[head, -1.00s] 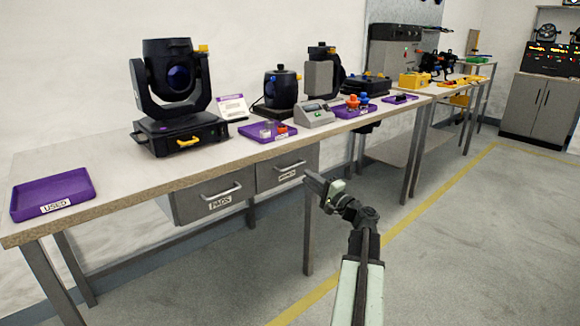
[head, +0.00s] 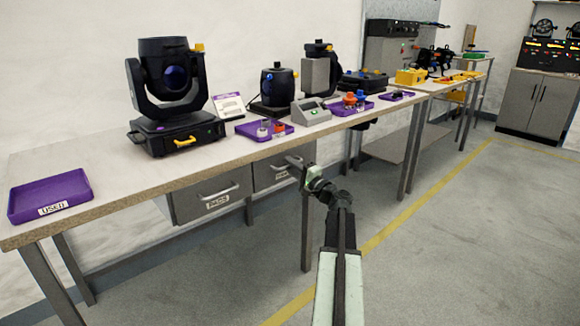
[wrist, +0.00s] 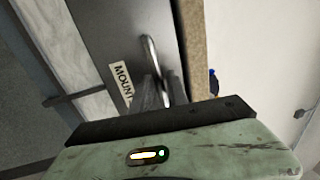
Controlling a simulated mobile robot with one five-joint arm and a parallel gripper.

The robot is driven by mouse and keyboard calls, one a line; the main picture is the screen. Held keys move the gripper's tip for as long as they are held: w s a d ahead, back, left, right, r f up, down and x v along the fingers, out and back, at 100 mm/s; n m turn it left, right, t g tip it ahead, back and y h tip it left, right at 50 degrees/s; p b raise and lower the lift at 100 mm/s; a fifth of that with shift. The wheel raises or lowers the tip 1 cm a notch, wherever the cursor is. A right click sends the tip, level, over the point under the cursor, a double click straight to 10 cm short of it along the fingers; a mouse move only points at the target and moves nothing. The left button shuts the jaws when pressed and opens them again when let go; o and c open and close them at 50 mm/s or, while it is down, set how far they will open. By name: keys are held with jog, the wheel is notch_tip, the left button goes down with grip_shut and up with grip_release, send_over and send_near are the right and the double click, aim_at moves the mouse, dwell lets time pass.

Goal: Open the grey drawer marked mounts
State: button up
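The grey drawer marked mounts (head: 264,178) is the right one of two under the bench and looks shut. In the wrist view its label (wrist: 121,82) reads "MOUNT", with the end hidden. Its bar handle (wrist: 150,52) runs down toward my fingers. My gripper (head: 295,163) is at the drawer front, by the handle, and partly covers the drawer. In the wrist view my gripper (wrist: 163,88) shows two fingers a small gap apart, with the handle's near end in line with the gap. I cannot tell whether they touch it.
The drawer marked pads (head: 210,196) is shut on the left. The bench top (head: 110,185) above holds a purple tray (head: 50,194) marked used, moving-head lights and smaller trays. A bench leg (head: 306,235) stands below my gripper. The floor to the right is clear.

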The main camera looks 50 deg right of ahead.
grip_shut()
dwell(1.2)
